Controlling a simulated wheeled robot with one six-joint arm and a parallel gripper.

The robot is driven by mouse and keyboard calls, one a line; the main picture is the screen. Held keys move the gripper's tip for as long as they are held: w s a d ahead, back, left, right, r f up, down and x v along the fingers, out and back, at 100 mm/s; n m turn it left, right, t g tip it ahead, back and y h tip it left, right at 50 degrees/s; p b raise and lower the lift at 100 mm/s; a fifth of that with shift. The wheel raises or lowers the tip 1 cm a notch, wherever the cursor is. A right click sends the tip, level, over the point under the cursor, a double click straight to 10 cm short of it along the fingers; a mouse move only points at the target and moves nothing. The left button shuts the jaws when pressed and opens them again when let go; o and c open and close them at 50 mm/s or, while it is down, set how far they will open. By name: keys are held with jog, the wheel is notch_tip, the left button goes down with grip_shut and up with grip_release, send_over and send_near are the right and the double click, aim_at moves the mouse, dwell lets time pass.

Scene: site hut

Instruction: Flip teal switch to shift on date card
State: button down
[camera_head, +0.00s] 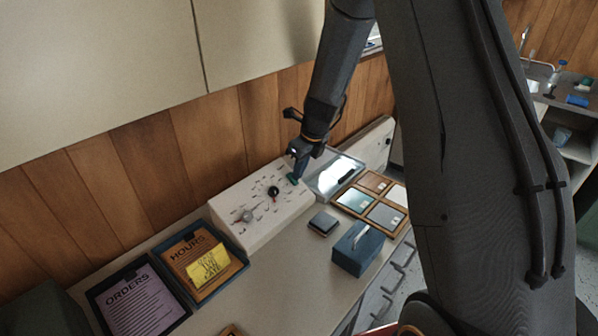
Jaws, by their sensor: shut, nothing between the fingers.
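The teal switch (293,179) is on the upper right part of a white sloped control panel (232,208). My gripper (294,176) is shut and empty, with its tips right at the teal switch. I cannot tell whether they touch it, and the switch's exact position is too small to read. The panel also carries a black knob (273,191) and a grey knob with a red mark (248,215). A yellow date card (208,266) with handwriting lies on the brown HOURS board (181,257); its text is too small to read for certain.
A dark ORDERS board (130,304) is at the lower left. A blue box with a handle (357,250), a small dark block (322,223) and a wooden tray of coloured tiles (362,190) sit right of the panel.

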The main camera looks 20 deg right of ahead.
jog(key=shift+s+d+r+p, duration=0.2)
jog(key=shift+s+r+p, duration=0.05)
jog(key=shift+r+p, duration=0.25)
jog(key=s+d+r, duration=0.4)
jog(key=s+r, duration=0.3)
jog(key=r, duration=0.2)
jog(key=shift+d+r+p, duration=0.3)
jog(key=shift+r, duration=0.05)
jog(key=s+a+n+g+h, duration=0.1)
jog(key=s+a+n, duration=0.1)
jog(key=s+n, duration=0.9)
jog(key=s+a+n+h, duration=0.1)
jog(key=s+a+n, duration=0.1)
jog(key=s+n, duration=0.8)
jog(key=n, duration=0.8)
jog(key=shift+s+a+r+g, duration=0.2)
jog(key=shift+s+a+g, duration=0.15)
jog(key=shift+s+g, duration=0.05)
